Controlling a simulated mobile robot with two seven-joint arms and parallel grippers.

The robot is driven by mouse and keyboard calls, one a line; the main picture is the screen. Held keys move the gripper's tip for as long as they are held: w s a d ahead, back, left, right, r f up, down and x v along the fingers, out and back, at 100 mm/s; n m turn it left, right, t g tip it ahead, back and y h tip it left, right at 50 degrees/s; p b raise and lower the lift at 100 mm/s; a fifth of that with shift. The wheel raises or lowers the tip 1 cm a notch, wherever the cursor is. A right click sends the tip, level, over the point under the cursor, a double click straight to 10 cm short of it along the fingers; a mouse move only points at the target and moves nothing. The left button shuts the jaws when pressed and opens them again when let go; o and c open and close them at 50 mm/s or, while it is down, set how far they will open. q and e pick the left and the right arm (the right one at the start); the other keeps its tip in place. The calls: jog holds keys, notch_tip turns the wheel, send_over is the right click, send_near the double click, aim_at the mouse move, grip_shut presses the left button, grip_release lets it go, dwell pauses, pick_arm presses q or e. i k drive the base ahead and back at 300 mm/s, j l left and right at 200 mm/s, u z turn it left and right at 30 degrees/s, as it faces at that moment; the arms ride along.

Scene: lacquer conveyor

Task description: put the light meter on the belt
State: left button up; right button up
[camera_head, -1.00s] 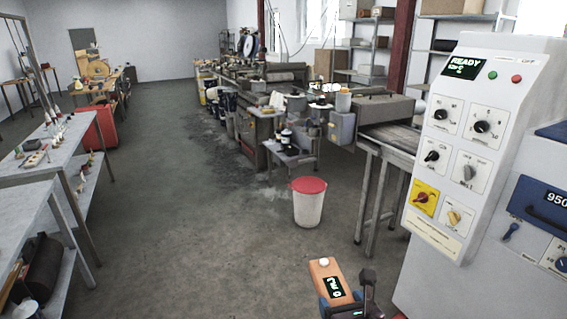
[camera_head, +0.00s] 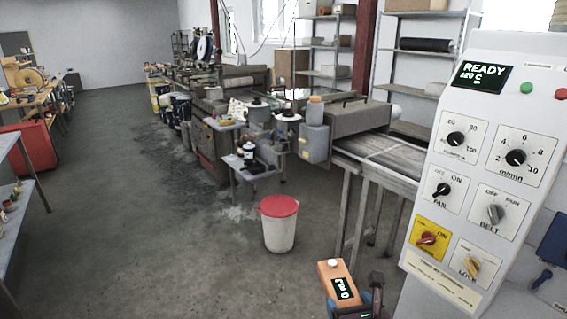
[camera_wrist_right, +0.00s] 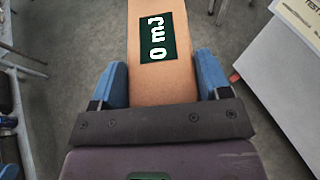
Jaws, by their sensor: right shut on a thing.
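The light meter (camera_head: 335,272) is an orange box with a white knob on top and a dark display. My right gripper (camera_head: 352,303) is shut on it and holds it up at the bottom of the head view. In the right wrist view the light meter (camera_wrist_right: 162,75) sits between the blue fingers of my right gripper (camera_wrist_right: 162,85), its display reading "0 mJ". The belt (camera_head: 385,155) is a grey conveyor surface at the right, behind the control panel, well apart from the meter. My left gripper is not in view.
A white control panel (camera_head: 470,180) with knobs stands close at the right and hides part of the belt's near end. A white bin with a red lid (camera_head: 278,207) stands on the floor ahead. Bare floor (camera_head: 160,240) lies to the left.

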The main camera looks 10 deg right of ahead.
aim_at(408, 161)
jog(key=i+l+u, duration=0.1)
jog(key=i+u, duration=0.25)
jog(key=i, duration=0.7)
jog(key=i+z, duration=0.2)
jog(key=i, duration=0.3)
jog(key=i+j+z, duration=0.15)
jog(key=i, duration=0.35)
jog(key=i+l+z, duration=0.1)
jog(key=i+z, duration=0.65)
jog(key=z, duration=0.15)
jog(key=i+l+z, duration=0.1)
jog(key=i, duration=0.25)
jog(key=i+l+z, duration=0.1)
jog(key=i, duration=0.3)
jog(key=l, duration=0.2)
jog(key=i+l, duration=0.15)
